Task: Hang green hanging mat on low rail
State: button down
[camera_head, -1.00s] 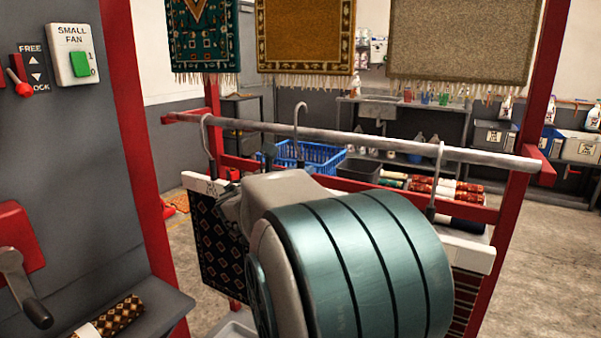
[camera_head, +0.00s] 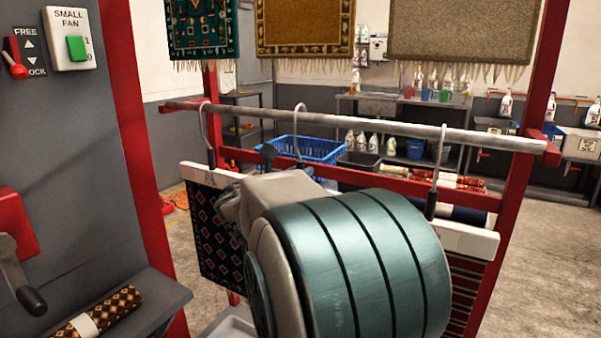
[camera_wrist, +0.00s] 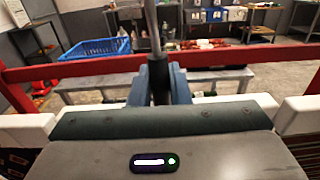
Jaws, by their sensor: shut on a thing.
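My gripper (camera_wrist: 160,90) is shut on the stem of a hanger hook (camera_wrist: 153,25). In the head view this hook (camera_head: 299,106) curls over the top of the grey low rail (camera_head: 350,128), between two other hooks. I cannot tell whether it rests on the rail. The mat below the held hook is hidden behind my arm and gripper, so its green colour does not show.
A dark diamond-patterned mat (camera_head: 215,235) hangs left and a red-striped mat (camera_head: 470,290) right, close on both sides. Their white bars (camera_wrist: 25,128) flank my gripper. Green (camera_head: 203,27), gold and beige mats hang higher behind. A red post (camera_head: 135,120) stands left.

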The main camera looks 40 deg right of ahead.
jog(key=shift+f, duration=0.4)
jog(key=c, duration=1.3)
grip_release()
jog(key=v, duration=1.4)
